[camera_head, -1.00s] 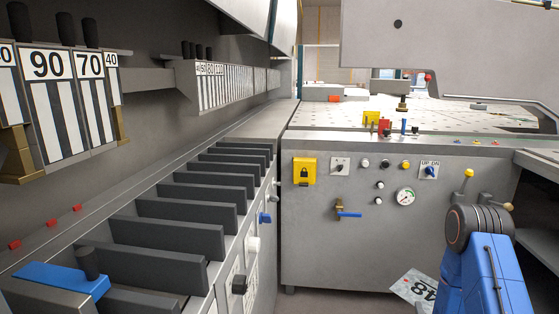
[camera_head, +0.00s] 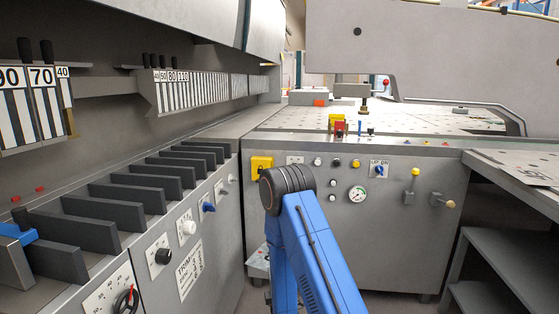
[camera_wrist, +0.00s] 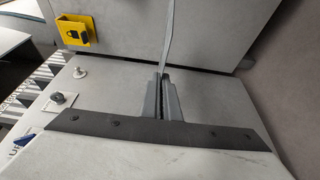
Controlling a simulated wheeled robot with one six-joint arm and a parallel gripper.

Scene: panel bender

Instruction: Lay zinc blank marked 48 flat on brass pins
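In the wrist view my gripper (camera_wrist: 166,92) is closed around a thin grey sheet (camera_wrist: 168,40), seen almost edge-on and pointing away from the fingers. In the head view a small part of a pale plate (camera_head: 258,263) shows low beside my blue arm, which hides the rest; its number is not readable now. My gripper is hidden in the head view. The brass pins cannot be made out. The perforated machine table (camera_head: 290,122) lies beyond the control panel.
The control panel (camera_head: 400,215) with knobs and a gauge stands ahead. A yellow lock box (camera_head: 259,166) is on it. Black dividers (camera_head: 130,192) line the left bench. On the right, a shelf unit (camera_head: 480,262) stands below a marked sheet (camera_head: 530,168).

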